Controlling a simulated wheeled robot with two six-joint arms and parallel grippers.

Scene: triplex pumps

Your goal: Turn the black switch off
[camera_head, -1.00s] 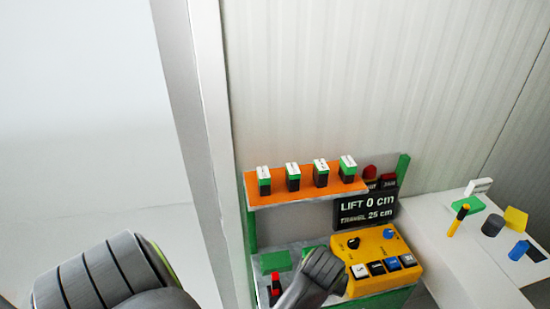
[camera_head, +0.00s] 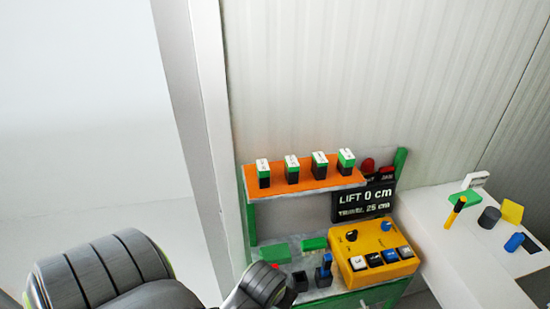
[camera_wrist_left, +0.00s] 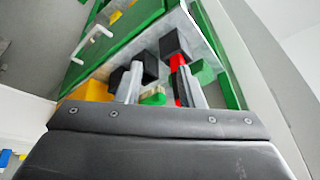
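The yellow control box (camera_head: 372,250) stands on the bench in the head view. A black switch (camera_head: 374,260) is in its front row, between a white one and a blue one; its on or off position is too small to tell. A black knob (camera_head: 351,235) and a blue knob (camera_head: 388,226) sit on top. My left arm is left of the box, and its fingers are hidden there. In the left wrist view my left gripper (camera_wrist_left: 160,85) has its fingers apart, near black blocks (camera_wrist_left: 174,43) and a red part (camera_wrist_left: 177,62). Nothing is clearly held. My right gripper is not seen.
Left of the box stand a blue lever (camera_head: 326,268), a black block (camera_head: 300,281) and green blocks (camera_head: 313,243). Above are an orange shelf (camera_head: 310,187) with several small blocks and a display (camera_head: 364,200). A white table (camera_head: 450,255) with loose parts is at the right.

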